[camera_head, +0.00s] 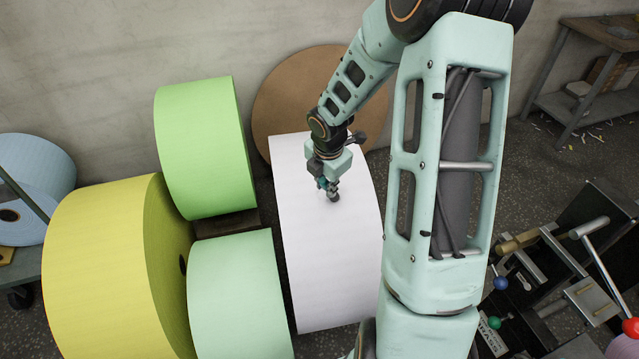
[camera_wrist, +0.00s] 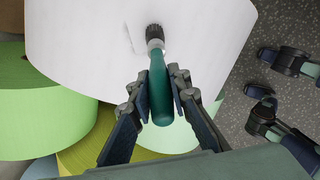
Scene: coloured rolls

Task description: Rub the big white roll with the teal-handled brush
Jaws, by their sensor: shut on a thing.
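The big white roll (camera_head: 325,240) stands in the middle of the head view, with its curved face toward me. It also fills the upper part of the wrist view (camera_wrist: 90,45). My gripper (camera_head: 328,186) is over its upper face, and in the wrist view the fingers (camera_wrist: 160,95) are shut on the teal handle of the brush (camera_wrist: 161,88). The brush's dark bristle head (camera_wrist: 154,31) is at the white surface, and a faint grey mark or shadow lies beside it. I cannot tell for sure whether the bristles touch. The brush is small and partly hidden in the head view.
A bright green roll (camera_head: 205,150), a pale green roll (camera_head: 240,295) and a yellow roll (camera_head: 105,265) crowd the left side. A brown disc (camera_head: 290,90) leans on the wall behind. A machine with levers and knobs (camera_head: 560,270) stands at the right. Speckled floor (camera_head: 540,165) shows between.

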